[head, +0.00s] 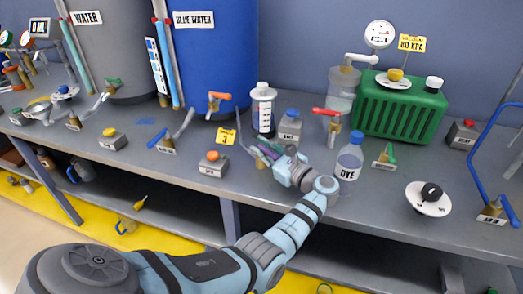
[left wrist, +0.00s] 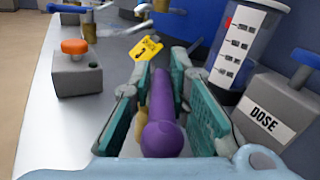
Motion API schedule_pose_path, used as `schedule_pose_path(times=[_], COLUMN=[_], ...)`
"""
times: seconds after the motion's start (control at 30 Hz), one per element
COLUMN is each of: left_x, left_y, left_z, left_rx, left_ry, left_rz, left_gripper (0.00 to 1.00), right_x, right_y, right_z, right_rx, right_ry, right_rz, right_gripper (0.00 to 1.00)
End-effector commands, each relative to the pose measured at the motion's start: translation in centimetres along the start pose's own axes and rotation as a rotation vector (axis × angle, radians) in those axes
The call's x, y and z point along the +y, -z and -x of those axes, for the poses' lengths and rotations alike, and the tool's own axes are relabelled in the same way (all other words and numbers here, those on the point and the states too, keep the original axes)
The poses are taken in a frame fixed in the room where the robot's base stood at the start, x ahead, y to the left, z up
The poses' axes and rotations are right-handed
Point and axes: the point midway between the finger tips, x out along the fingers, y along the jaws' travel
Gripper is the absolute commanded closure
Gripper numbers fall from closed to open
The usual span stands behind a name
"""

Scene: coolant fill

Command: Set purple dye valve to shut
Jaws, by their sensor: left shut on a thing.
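The purple dye valve's handle (left wrist: 162,112) runs lengthwise between the two teal-padded fingers of my left gripper (left wrist: 165,105) in the left wrist view. A bit of its brass body shows beside the handle. In the head view my left gripper (head: 272,155) is at the valve on the bench, left of the clear DYE bottle (head: 347,162), and hides most of the valve. The gripper is shut on the purple handle. Whether the valve is open or shut cannot be told. My right gripper is not in view.
A DOSE box with a blue knob (head: 289,127) and a graduated cylinder (head: 263,110) stand close behind the gripper. A grey box with an orange button (head: 212,163) stands to its left, and a yellow tag (head: 226,137) nearby. A red-handled valve (head: 331,125) is to the right.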

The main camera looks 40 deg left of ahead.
Motion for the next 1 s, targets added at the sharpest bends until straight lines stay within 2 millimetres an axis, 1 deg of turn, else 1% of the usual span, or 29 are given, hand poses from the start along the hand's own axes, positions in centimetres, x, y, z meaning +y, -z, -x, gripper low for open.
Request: schedule_pose_path(times=[0.17,0.2,0.27,0.3,0.33,0.57,0.67,0.77,0.9,1.0], left_x=[-0.2,-0.2,-0.2,-0.1,-0.1,0.0,0.0,-0.1,-0.1,-0.1], left_y=[-0.2,-0.2,-0.2,-0.2,-0.2,-0.1,-0.1,0.0,0.0,0.0], left_z=[0.0,0.0,0.0,0.0,0.0,-0.1,0.4,2.1,5.3,6.8], left_rx=[-0.001,-0.001,-0.001,-0.001,-0.001,-0.001,0.0,0.002,0.002,0.0], left_ry=[0.005,0.005,0.004,0.004,0.003,0.001,0.002,0.003,0.004,0.003], left_rz=[0.005,0.005,0.004,0.004,0.004,0.002,0.002,0.001,0.001,0.002], left_gripper=[1.0,0.82,0.73,0.66,0.65,0.65,0.65,0.65,0.65,0.65], right_x=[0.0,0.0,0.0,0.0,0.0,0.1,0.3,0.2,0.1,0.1], right_y=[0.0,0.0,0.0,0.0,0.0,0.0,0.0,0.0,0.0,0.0], right_z=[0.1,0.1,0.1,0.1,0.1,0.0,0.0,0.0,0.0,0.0], right_rx=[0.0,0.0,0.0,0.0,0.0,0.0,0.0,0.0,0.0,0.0], right_ry=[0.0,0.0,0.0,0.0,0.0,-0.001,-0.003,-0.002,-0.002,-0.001], right_rz=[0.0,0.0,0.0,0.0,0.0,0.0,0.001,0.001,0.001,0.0], right_gripper=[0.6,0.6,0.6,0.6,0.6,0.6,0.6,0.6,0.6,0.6])
